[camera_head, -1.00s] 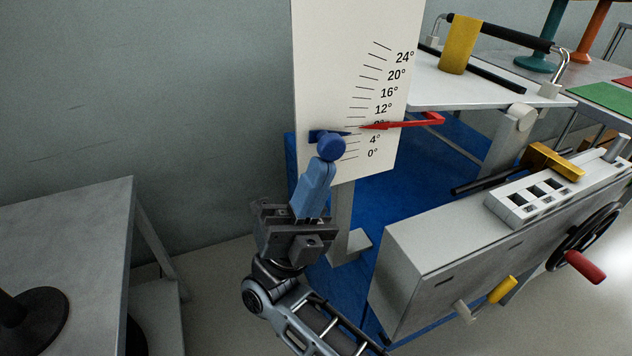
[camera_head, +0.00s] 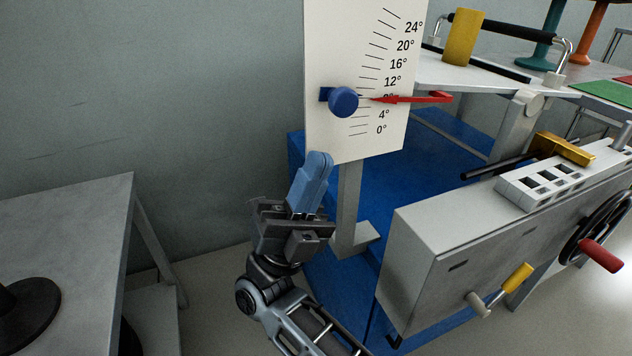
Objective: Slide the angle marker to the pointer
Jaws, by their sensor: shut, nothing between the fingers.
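The angle marker (camera_head: 344,101) is a dark blue round knob with a small flat tab at its left, on the white scale board (camera_head: 335,50). The red pointer (camera_head: 412,98) reaches in from the right, its tip at about the 8° line, which it partly covers. The marker sits level with the pointer tip, just left of it. My gripper (camera_head: 317,162) has blue fingers that are shut and empty. It is below the marker, apart from it, in front of the board's lower left edge.
A grey machine box with a yellow-handled crank (camera_head: 517,278) and a red-handled handwheel (camera_head: 601,255) stands at the right. A grey table (camera_head: 75,230) is at the left. Free space lies left of the board, before the plain wall.

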